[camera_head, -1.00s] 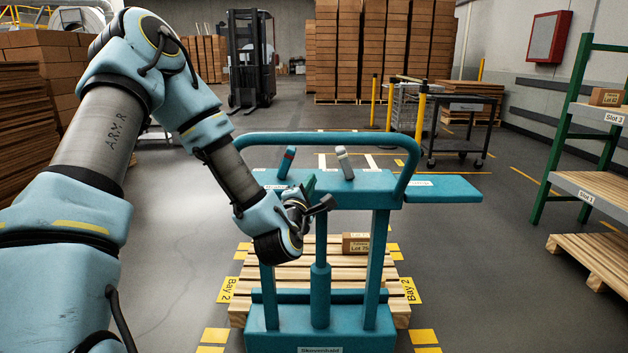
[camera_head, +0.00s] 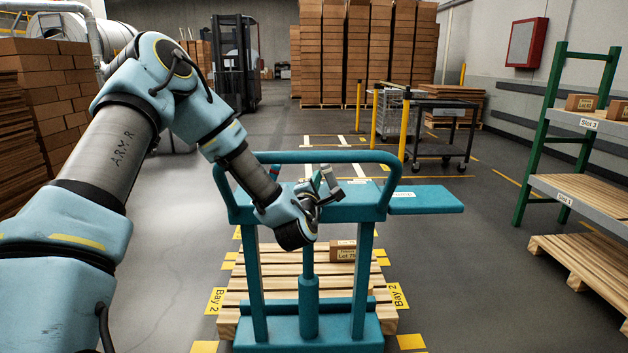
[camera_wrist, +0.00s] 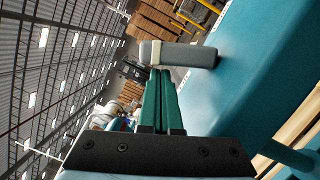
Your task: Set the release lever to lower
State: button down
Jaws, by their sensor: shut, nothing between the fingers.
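The teal lift cart (camera_head: 310,158) stands in front of me with two levers on its top panel. The grey lever with a white band (camera_head: 331,178) is on the right and leans up to the left; it also shows in the wrist view (camera_wrist: 187,55), lying across the picture beyond the fingertips. The red-tipped lever (camera_head: 275,172) is on the left. My gripper (camera_head: 317,180) is shut and empty, just left of the grey lever. Its green fingers (camera_wrist: 160,85) point at the lever's banded part. I cannot tell whether they touch. The panel labels are too small to read.
A teal side shelf (camera_head: 425,200) extends right from the cart. Below is a wooden pallet (camera_head: 265,280) with a carton (camera_head: 342,251). A green rack (camera_head: 545,140) stands at the right, a dark trolley (camera_head: 443,135) behind. Floor between cart and rack is clear.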

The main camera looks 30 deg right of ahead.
aim_at(329, 170)
jog(key=shift+s+d+r+m, duration=0.2)
jog(key=shift+d+r+m, duration=0.2)
jog(key=shift+m, duration=0.3)
jog(key=shift+s+d+r+m+g, duration=0.2)
jog(key=shift+d+m+g, duration=0.1)
jog(key=shift+m, duration=0.2)
jog(key=shift+s+d+r+m, duration=0.15)
jog(key=shift+d+r+m, duration=0.1)
jog(key=shift+d+m, duration=0.25)
jog(key=shift+s+d+r+m, duration=0.15)
jog(key=shift+d+r+m, duration=0.1)
jog(key=shift+m, duration=0.35)
jog(key=d+m, duration=0.1)
jog(key=s+d+m+g+b, duration=0.1)
jog(key=m, duration=0.1)
jog(key=shift+d+y, duration=0.1)
jog(key=shift+y, duration=0.3)
jog(key=shift+s+d+r+b, duration=0.15)
jog(key=shift+d+b, duration=0.25)
jog(key=shift+s, duration=0.1)
jog(key=b+v, duration=0.2)
jog(key=v, duration=0.8)
jog(key=shift+s+a, duration=0.2)
jog(key=shift+s, duration=0.05)
